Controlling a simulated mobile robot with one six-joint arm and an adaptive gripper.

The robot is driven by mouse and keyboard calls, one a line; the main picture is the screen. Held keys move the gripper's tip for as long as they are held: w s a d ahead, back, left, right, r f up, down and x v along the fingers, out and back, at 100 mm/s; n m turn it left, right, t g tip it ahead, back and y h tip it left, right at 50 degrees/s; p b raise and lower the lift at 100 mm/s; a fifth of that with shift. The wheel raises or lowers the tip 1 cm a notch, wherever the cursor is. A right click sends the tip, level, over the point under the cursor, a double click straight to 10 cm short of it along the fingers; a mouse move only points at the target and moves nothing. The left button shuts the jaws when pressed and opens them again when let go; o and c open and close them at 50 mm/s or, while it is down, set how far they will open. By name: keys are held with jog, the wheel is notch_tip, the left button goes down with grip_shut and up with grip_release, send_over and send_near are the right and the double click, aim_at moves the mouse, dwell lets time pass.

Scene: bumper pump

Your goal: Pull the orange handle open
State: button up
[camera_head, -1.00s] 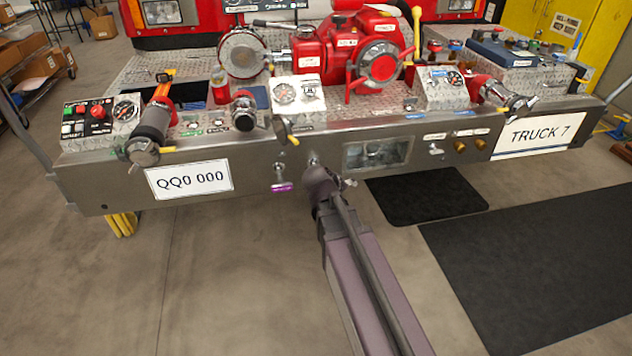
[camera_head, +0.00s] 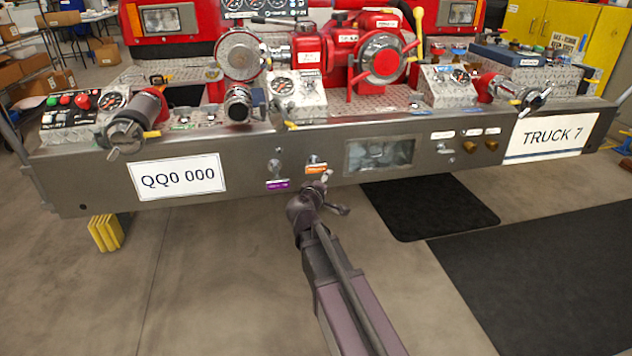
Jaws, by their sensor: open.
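The orange-labelled handle (camera_head: 315,160) is a small metal knob on the front face of the steel bumper (camera_head: 255,150), left of the recessed window. Its orange label (camera_head: 316,169) sits just below it. A similar handle (camera_head: 276,165) with a purple label (camera_head: 277,185) is to its left. My gripper (camera_head: 325,179) is open, in front of the bumper and just below the orange label in the picture. Its fingers look small and mostly end-on, and I see nothing between them. The depth gap to the handle cannot be told.
The recessed clear window (camera_head: 379,154) and brass knobs (camera_head: 480,146) are to the right on the bumper. A hose nozzle (camera_head: 137,120) overhangs the bumper at left. A black mat (camera_head: 430,208) lies on the floor.

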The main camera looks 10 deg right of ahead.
aim_at(315, 169)
jog(key=w+a+f+n+t+y+b, duration=0.2)
jog(key=w+a+f+n+t+b, duration=0.1)
jog(key=b, duration=0.4)
notch_tip(315, 169, down, 2)
jog(key=shift+w+a+n+t, duration=0.3)
jog(key=shift+w+a+n, duration=0.1)
jog(key=shift+a+n, duration=0.5)
jog(key=shift+w+d, duration=0.1)
jog(key=x, duration=1.3)
jog(key=shift+w+d, duration=0.15)
jog(key=shift+w, duration=0.15)
